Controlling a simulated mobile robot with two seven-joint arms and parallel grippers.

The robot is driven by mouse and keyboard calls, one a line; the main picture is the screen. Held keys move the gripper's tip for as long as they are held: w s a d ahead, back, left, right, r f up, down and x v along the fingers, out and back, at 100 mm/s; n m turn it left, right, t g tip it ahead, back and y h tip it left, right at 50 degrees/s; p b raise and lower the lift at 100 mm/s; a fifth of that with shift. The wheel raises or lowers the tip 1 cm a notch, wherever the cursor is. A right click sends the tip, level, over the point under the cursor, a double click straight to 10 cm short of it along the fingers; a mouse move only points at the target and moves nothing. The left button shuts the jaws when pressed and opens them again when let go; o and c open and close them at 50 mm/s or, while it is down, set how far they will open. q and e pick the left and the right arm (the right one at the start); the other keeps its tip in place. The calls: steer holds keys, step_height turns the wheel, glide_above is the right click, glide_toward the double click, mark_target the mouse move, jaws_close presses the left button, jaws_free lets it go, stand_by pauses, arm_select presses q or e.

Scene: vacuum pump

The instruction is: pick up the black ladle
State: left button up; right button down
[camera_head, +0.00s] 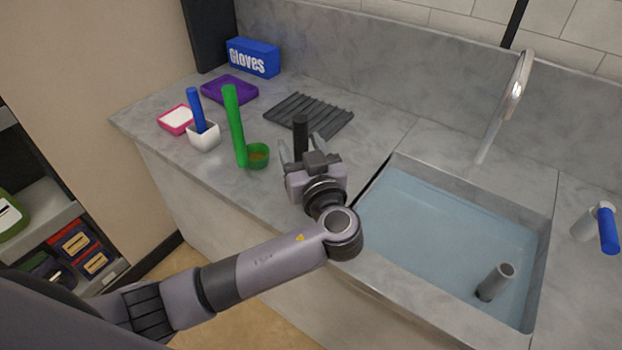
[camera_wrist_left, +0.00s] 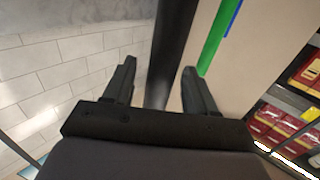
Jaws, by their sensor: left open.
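The black ladle's upright handle (camera_head: 300,130) stands on the counter just beyond my left gripper in the head view; its lower part and bowl are hidden behind the gripper. My left gripper (camera_head: 303,150) is open, with one finger to each side of the handle. In the left wrist view, the dark handle (camera_wrist_left: 170,50) runs down between the two open fingers (camera_wrist_left: 159,70), closer to the right one. I cannot tell whether a finger touches it. My right gripper is out of view.
A green ladle (camera_head: 235,125) and a white cup (camera_head: 204,137) with a blue handle stand to the left. A dark ribbed mat (camera_head: 310,112) lies behind. The water-filled sink (camera_head: 440,225) is to the right. A blue gloves box (camera_head: 253,57) and purple tray (camera_head: 229,90) sit at the back.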

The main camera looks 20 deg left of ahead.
arm_select(q)
steer(key=shift+w+a, duration=0.1)
steer(key=shift+w, duration=0.05)
jaws_close()
steer(key=shift+r, duration=0.1)
